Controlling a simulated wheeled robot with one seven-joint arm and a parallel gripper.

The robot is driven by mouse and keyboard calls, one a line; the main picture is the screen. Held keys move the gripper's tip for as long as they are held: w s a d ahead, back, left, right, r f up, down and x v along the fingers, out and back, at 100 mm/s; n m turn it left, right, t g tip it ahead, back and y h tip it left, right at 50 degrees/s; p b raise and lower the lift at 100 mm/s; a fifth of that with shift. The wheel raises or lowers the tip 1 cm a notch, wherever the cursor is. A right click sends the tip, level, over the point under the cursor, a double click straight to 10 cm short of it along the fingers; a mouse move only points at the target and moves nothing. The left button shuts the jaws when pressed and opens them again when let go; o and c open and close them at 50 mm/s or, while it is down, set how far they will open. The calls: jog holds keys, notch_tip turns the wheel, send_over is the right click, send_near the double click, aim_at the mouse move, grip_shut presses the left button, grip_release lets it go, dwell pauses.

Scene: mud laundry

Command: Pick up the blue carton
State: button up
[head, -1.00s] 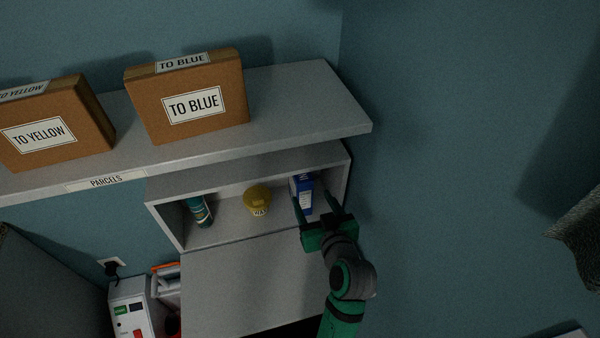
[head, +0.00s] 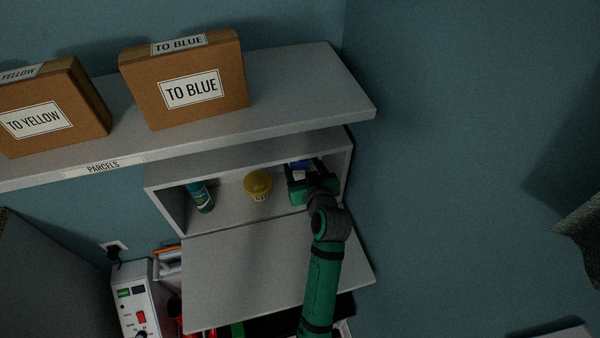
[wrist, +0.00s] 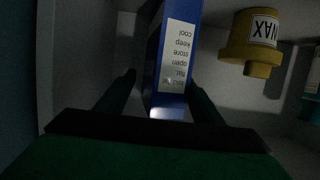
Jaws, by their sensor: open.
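The blue carton (head: 298,166) stands at the right end of the open cabinet compartment, mostly hidden behind my gripper in the head view. In the wrist view the blue carton (wrist: 174,60), with a white printed label, stands between the two fingers. My gripper (head: 305,180) reaches into the compartment. In the wrist view my gripper (wrist: 160,85) is open, with one finger on each side of the carton. The right finger looks close to the carton and a gap shows at the left finger. I cannot tell whether either touches.
A yellow wax tub (head: 258,184) stands left of the carton, and a teal bottle (head: 200,197) farther left. The cabinet's right wall (head: 343,172) is close to my gripper. The parcel shelf (head: 300,95) overhangs above. The lowered flap (head: 240,265) lies below.

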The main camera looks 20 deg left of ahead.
jog(key=shift+w+a+f, duration=0.1)
jog(key=shift+w+a, duration=0.1)
jog(key=shift+w, duration=0.25)
jog(key=shift+d, duration=0.15)
jog(key=c, duration=0.5)
jog(key=shift+s, duration=0.1)
jog(key=c, duration=0.5)
jog(key=shift+a, duration=0.2)
jog(key=shift+c, duration=1)
jog(key=shift+s, duration=0.1)
jog(key=shift+r, duration=0.2)
